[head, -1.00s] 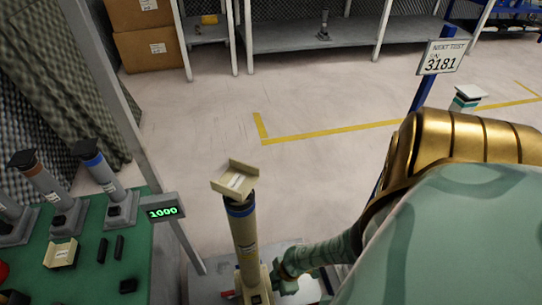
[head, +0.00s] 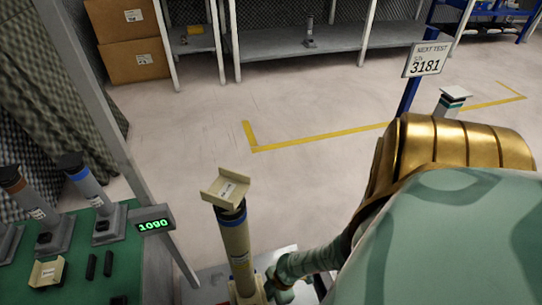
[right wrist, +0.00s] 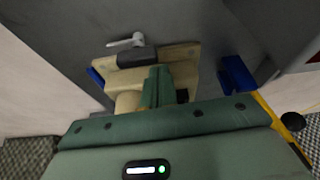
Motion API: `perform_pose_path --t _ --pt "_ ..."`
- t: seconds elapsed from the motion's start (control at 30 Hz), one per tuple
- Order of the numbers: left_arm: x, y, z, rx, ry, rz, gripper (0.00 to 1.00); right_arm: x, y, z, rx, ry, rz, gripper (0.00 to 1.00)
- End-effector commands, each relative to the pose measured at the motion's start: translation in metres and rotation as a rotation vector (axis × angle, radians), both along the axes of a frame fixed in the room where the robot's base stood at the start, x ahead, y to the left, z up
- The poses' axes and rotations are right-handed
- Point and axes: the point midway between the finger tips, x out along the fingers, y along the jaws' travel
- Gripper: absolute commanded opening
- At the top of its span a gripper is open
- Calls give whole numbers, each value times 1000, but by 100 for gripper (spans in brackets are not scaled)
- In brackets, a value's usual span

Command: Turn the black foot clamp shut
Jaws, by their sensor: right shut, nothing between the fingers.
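A cream post (head: 238,250) with a dark blue collar and a tilted cream tray (head: 227,187) on top stands near the bottom middle of the head view. Its foot is cut off by the lower edge. In the right wrist view, the cream foot (right wrist: 185,72) carries a dark block (right wrist: 137,58) with a pale grey lever (right wrist: 126,42), which looks like the foot clamp. My right gripper (head: 276,288) is beside the post's foot. In the right wrist view its green fingers (right wrist: 159,86) are together and empty, over the foot and just short of the dark block. My left gripper is not in view.
A green bench (head: 115,270) with several grey posts and a lit display (head: 153,225) stands at left. A sign on a blue pole (head: 408,95) stands at right. The floor behind the post is clear, with yellow tape (head: 320,139). Blue pieces (right wrist: 236,74) flank the foot.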

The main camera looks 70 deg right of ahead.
Motion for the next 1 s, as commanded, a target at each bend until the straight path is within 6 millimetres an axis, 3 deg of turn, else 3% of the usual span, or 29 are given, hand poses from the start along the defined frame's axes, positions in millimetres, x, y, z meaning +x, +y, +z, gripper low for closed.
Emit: perform_pose_path --t 1.0 --pt "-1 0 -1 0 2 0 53 -5 -2 0 1 0 226 0"
